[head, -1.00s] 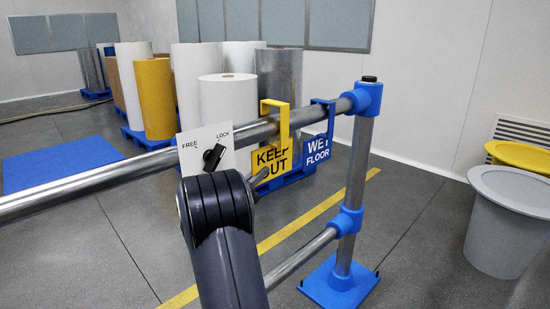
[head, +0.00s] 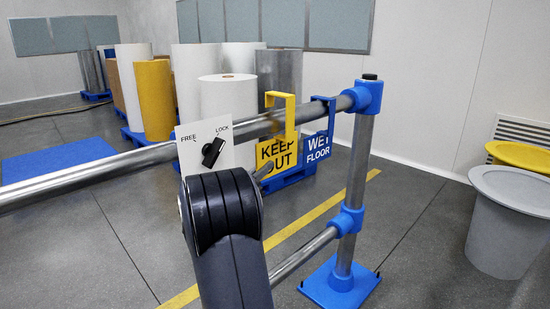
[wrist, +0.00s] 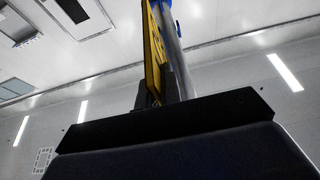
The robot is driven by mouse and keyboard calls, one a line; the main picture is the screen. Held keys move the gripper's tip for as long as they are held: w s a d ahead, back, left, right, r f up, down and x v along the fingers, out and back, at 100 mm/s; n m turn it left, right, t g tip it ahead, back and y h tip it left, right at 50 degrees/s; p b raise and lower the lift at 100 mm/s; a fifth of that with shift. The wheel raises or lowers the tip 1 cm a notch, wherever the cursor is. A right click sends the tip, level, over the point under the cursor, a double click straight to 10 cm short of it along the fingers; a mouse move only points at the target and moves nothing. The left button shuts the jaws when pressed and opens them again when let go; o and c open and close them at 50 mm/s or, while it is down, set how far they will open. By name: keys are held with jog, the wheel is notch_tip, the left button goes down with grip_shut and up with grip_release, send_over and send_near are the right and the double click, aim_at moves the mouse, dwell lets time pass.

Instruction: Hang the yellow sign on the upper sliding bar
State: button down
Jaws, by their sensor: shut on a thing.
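The yellow KEEP OUT sign (head: 276,153) is in the head view, in front of the right part of the upper bar (head: 100,165). Its square hook (head: 290,115) reaches above the bar, with a gap under its top. I cannot tell whether the hook's short end is behind the bar or only above it. My gripper (wrist: 162,86) is shut on the sign, seen edge-on in the wrist view (wrist: 153,55). In the head view my arm mostly hides the gripper, low at the sign's left edge.
A blue WET FLOOR sign (head: 318,148) hangs just right, partly behind the yellow one. A white FREE/LOCK plate (head: 190,155) has its black lever toward LOCK. A blue-jointed post (head: 361,160) ends the bar.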

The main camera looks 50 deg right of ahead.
jog(key=s+b, duration=0.7)
jog(key=s, duration=0.1)
jog(key=shift+a, duration=0.45)
dwell(0.5)
